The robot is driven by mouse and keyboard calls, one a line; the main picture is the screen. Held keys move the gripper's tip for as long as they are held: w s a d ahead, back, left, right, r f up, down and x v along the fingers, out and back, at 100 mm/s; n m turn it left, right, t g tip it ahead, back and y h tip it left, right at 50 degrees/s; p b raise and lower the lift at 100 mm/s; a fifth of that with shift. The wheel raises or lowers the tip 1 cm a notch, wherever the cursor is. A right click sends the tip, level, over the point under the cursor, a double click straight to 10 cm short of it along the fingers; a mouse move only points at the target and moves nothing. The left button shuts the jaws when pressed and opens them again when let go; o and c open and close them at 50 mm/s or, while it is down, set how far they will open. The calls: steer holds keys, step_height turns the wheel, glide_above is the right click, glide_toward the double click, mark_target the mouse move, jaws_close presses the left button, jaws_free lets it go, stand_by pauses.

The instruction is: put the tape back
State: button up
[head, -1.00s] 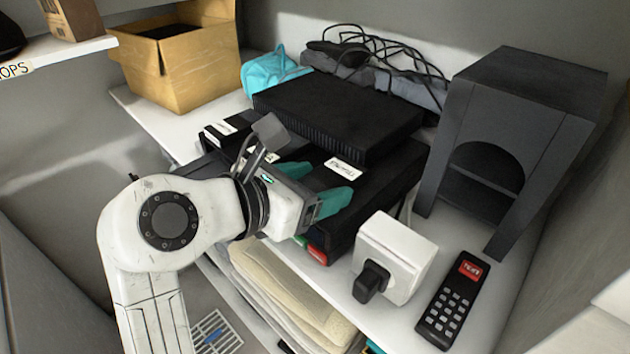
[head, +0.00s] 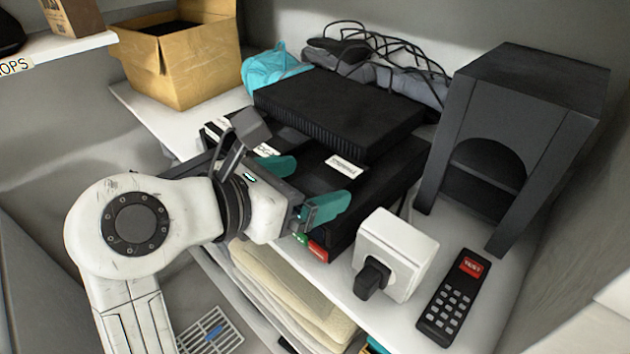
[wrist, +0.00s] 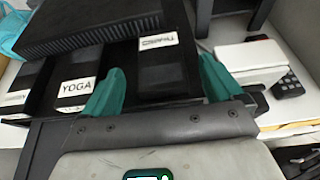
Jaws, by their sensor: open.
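Several black video tapes with white labels lie side by side in a low black holder (head: 365,215) on the shelf. One tape (wrist: 77,86) reads "YOGA"; its label partly shows in the head view. Another tape (head: 346,166) has a label I cannot read; it also shows in the wrist view (wrist: 157,42). A further tape (head: 220,128) shows at the left. My gripper (head: 320,178) is open at the holder's front. In the wrist view its teal fingers (wrist: 160,65) stand apart, with the unreadable-label tape beyond the gap and nothing visibly gripped.
A flat black ribbed device (head: 340,112) covers the holder's back. To the right are a white box with a black plug (head: 405,245), a remote (head: 455,300) and a dark arched cabinet (head: 530,110). Folded cloth (head: 290,300) lies below. A cardboard box (head: 185,65) stands back left.

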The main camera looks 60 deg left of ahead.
steer(key=v, duration=0.9)
steer(key=shift+s+r, duration=0.2)
steer(key=shift+s, duration=0.05)
steer(key=shift+d+f, duration=0.1)
